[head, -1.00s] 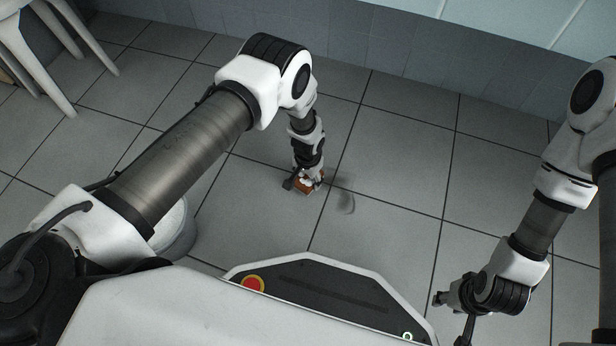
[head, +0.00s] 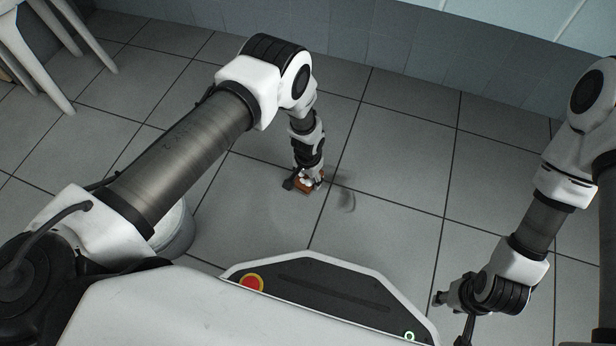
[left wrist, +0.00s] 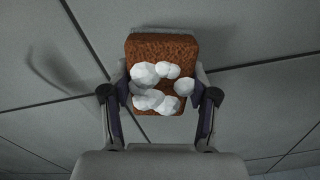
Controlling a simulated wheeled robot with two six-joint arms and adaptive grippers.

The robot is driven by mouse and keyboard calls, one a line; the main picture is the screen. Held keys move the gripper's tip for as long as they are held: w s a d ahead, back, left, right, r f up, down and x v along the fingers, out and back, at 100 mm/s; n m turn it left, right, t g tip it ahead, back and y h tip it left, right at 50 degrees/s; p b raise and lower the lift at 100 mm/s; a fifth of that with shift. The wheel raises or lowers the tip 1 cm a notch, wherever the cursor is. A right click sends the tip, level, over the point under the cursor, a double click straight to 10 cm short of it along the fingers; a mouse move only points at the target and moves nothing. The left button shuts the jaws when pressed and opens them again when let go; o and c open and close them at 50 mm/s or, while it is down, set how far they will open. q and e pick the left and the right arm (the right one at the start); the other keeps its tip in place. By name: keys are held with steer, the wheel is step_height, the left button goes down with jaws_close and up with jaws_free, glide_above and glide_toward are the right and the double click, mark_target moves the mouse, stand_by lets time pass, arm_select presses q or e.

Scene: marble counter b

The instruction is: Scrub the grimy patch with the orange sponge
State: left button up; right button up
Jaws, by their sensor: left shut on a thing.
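The orange sponge (head: 303,187) is brown-orange with white foam lumps on top; it also fills the middle of the left wrist view (left wrist: 176,46). My left gripper (head: 306,180) is shut on the sponge, with a finger on each side of it in the left wrist view (left wrist: 160,100). It holds the sponge low at the tiled floor; whether it touches is hard to tell. A dark grimy smear (head: 346,200) lies on the floor just right of the sponge; it shows at the left in the left wrist view (left wrist: 60,70). My right gripper (head: 440,299) hangs at the lower right, its fingers unclear.
A white bucket-like container (head: 180,232) stands on the floor, partly behind my left arm. A white stool or chair (head: 45,60) stands at the upper left. A tiled wall (head: 420,50) runs along the back. The floor right of the smear is clear.

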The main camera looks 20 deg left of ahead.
arm_select(q)
steer(key=shift+f, duration=0.3)
steer(key=shift+d, duration=0.1)
